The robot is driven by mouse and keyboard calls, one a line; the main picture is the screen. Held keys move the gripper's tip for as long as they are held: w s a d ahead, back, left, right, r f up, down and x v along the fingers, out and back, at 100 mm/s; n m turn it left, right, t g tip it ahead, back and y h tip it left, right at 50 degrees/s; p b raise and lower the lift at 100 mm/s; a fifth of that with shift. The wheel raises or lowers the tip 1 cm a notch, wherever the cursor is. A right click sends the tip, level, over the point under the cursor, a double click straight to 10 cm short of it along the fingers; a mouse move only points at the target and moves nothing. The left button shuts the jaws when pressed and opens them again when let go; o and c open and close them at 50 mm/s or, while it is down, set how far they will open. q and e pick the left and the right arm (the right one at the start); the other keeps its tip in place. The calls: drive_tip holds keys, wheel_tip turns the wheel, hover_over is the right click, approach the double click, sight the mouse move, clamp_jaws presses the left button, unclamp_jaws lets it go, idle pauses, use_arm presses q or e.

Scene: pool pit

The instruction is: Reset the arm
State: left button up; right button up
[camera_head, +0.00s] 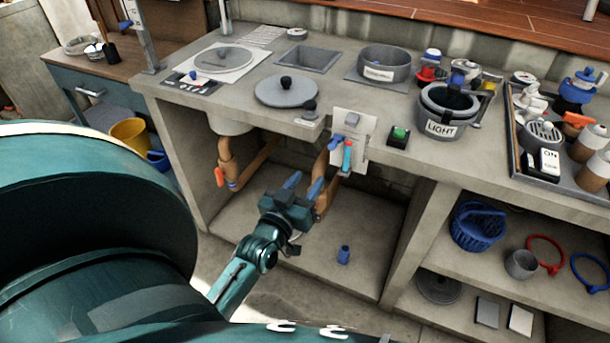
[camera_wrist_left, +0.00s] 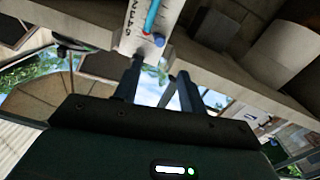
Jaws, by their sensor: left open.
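My left gripper (camera_head: 303,184) is in front of the open bay under the concrete counter, its jaws pointing up and apart with nothing between them. Its two dark fingers also show in the left wrist view (camera_wrist_left: 158,78). The plate also shows in the left wrist view (camera_wrist_left: 135,28), with lettering only partly readable. I cannot tell whether a fingertip touches the brown pipe behind. My right gripper is out of view.
The counter (camera_head: 240,102) carries a grey lid (camera_head: 286,91), a pot marked LIGHT (camera_head: 447,108) and a tray (camera_head: 513,150) of items. A small blue object (camera_head: 344,254) lies on the bay floor. Shelves at right hold a blue basket (camera_head: 478,226). A yellow bucket (camera_head: 130,133) stands left.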

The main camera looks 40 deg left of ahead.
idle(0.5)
use_arm(q)
drive_tip(key=s+d+f+m+g+h+p, duration=0.2)
drive_tip(key=s+d, duration=0.4)
drive_tip(key=d, duration=0.3)
drive_tip(key=s+d+f+m+g+h+p, duration=0.2)
drive_tip(key=s+d+m+g+h+p, duration=0.2)
drive_tip(key=s+d, duration=0.3)
drive_tip(key=shift+s+d+m+g+h+p, duration=0.25)
drive_tip(key=shift+d+m+g+h+p, duration=0.25)
drive_tip(key=shift+d, duration=0.6)
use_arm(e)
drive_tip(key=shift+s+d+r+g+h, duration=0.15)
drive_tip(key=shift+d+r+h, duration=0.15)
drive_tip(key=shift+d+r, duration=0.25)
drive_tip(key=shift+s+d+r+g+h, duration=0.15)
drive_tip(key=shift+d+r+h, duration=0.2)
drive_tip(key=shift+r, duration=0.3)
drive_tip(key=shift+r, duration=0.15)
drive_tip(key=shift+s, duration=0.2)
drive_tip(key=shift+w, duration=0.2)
use_arm(q)
drive_tip(key=shift+a, duration=0.1)
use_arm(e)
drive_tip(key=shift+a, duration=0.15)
